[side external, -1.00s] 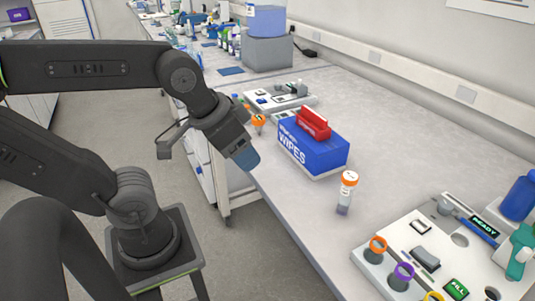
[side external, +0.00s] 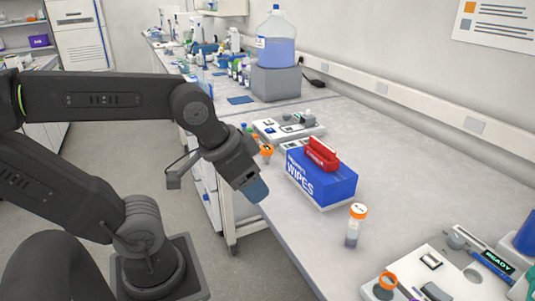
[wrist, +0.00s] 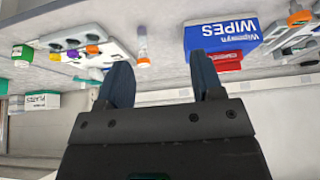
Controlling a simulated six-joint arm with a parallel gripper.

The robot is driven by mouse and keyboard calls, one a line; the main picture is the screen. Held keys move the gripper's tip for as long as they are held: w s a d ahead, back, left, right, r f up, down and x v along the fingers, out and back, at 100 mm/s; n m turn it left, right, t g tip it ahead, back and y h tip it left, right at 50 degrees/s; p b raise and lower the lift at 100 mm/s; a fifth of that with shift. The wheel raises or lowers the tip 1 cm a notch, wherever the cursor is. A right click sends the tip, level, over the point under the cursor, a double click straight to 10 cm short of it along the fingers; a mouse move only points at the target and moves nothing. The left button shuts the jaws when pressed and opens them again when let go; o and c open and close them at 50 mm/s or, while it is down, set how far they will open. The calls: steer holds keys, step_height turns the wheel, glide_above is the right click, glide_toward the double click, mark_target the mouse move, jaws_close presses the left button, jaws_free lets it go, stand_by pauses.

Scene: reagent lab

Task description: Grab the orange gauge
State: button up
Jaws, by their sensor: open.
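An orange ring-shaped piece (side external: 388,281) sits on the pale panel at the lower right of the side view, the likely orange gauge. In the wrist view, which shows the scene upside down, an orange piece (wrist: 92,50) stands on that panel beside a purple one (wrist: 73,54) and a yellow one (wrist: 55,57). My gripper (side external: 257,190) hangs at the near bench edge, left of the wipes box and well away from the panel. In the wrist view my gripper (wrist: 162,62) has its two blue fingers apart with nothing between them.
A blue wipes box (side external: 322,182) with a red item on top stands right of my gripper. An orange-capped tube (side external: 356,226) stands upright between box and panel (side external: 440,262). Another orange-topped item (side external: 266,152) is behind my gripper.

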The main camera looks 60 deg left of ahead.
steer(key=o, duration=0.3)
steer(key=n+g+y, duration=0.2)
steer(key=n+y, duration=0.1)
steer(key=n, duration=0.5)
glide_toward(265, 149)
steer(key=x, duration=0.6)
steer(key=shift+w+a+f, duration=0.15)
steer(key=shift+w+f, duration=0.05)
steer(key=shift+f, duration=0.15)
steer(key=shift+x, duration=3)
